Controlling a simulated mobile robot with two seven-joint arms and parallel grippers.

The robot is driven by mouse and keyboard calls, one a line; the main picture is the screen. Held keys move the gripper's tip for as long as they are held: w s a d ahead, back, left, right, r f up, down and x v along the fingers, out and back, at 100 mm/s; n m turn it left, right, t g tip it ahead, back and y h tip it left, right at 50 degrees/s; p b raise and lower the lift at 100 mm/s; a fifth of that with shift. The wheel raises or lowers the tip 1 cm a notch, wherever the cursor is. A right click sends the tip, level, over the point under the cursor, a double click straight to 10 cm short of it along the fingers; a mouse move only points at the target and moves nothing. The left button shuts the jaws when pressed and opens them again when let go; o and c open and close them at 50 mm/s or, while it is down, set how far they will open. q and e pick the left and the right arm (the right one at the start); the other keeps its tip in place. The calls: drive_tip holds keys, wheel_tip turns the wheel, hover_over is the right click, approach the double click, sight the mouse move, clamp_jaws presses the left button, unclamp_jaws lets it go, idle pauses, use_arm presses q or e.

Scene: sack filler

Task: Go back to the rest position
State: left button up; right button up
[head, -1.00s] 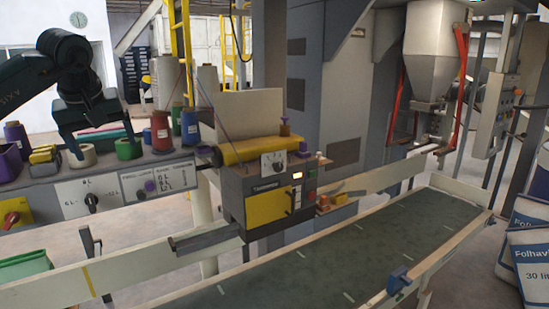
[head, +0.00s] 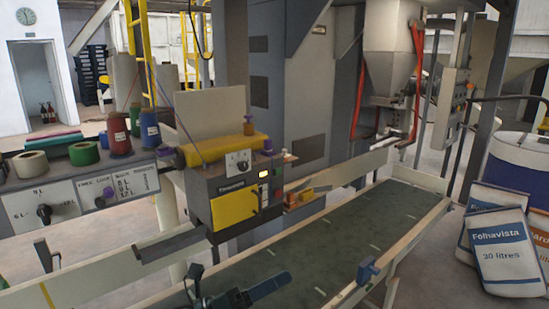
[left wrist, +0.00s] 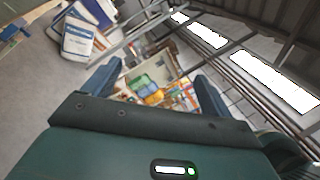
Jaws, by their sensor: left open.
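My left gripper (head: 238,284) is low at the bottom edge of the head view, in front of the conveyor belt. In the left wrist view its two blue fingers (left wrist: 154,82) stand wide apart with nothing held between them. A cream spool (head: 30,165) stands on the shelf at the left, with a green spool (head: 84,154), a red spool (head: 118,135) and a blue spool (head: 150,130) to its right. The gripper is clear of them. My right gripper is in neither view.
The conveyor belt (head: 340,250) runs diagonally with pale side rails. The sewing unit with a yellow panel (head: 234,207) stands behind it. The hopper (head: 391,45) hangs at the back. Filled sacks (head: 503,250) lean together at the right.

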use_arm(q)
drive_tip(key=s+a+f+n+t+y, duration=0.3)
drive_tip(key=f+n+y, duration=0.35)
drive_tip(key=n, duration=0.55)
drive_tip(key=s+a+f+n+t+y, duration=0.2)
drive_tip(key=a+f+n+t+y, duration=0.25)
drive_tip(key=f+n, duration=0.6)
drive_tip(key=s+a+f+n+g+y, duration=0.4)
drive_tip(key=s+a+f+n+g, duration=0.2)
drive_tip(key=s+f+n, duration=0.5)
drive_tip(key=s+a+n, duration=0.1)
drive_tip(key=s+n, duration=0.2)
drive_tip(key=shift+a+y, duration=0.2)
drive_tip(key=shift+y, duration=0.2)
